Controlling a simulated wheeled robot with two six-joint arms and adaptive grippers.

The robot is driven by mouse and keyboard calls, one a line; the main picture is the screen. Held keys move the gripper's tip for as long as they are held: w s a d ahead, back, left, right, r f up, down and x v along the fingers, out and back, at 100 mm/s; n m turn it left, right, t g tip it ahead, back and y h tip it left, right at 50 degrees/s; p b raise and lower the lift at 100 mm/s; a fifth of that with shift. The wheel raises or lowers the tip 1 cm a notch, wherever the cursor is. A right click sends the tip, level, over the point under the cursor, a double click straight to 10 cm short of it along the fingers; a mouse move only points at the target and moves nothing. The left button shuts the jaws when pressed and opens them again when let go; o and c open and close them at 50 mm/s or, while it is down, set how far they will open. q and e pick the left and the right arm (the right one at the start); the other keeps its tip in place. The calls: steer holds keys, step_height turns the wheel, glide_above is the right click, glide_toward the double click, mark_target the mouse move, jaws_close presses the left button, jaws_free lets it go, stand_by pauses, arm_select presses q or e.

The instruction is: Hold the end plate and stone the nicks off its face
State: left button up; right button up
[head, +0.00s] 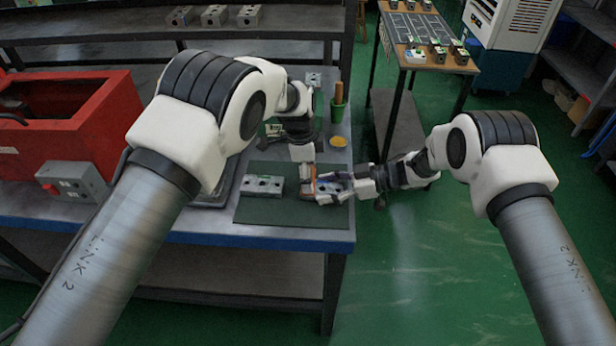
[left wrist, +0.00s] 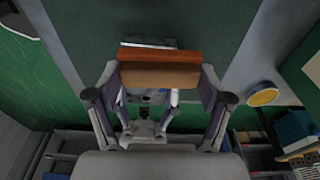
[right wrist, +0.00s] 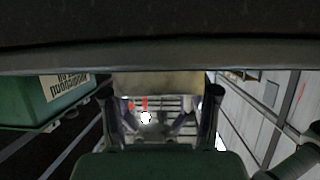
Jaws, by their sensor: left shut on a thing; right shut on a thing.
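My left gripper (left wrist: 160,95) is shut on a two-tone brown and orange stone (left wrist: 160,70), which lies crosswise between its fingers. The stone also shows as an orange patch in the head view (head: 309,178). My right gripper (head: 338,188) reaches in from the right and is shut on the grey end plate (head: 324,187) at the mat's right side. The plate shows partly beyond the stone in the left wrist view (left wrist: 148,97), and its edge spans the fingers in the right wrist view (right wrist: 157,84). I cannot tell whether stone and plate touch.
A grey valve block (head: 262,186) lies on the dark green mat (head: 285,214), left of the grippers. A yellow dish (head: 338,142) and a green cup (head: 337,112) stand behind. A red machine (head: 75,125) fills the left of the bench. The mat's front is clear.

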arm_select(q)
steer(key=shift+s, duration=1.2)
steer(key=shift+w, duration=1.2)
steer(key=shift+s, duration=1.2)
steer(key=shift+w, duration=1.2)
steer(key=shift+s, duration=0.6)
steer(key=shift+r, duration=3.55)
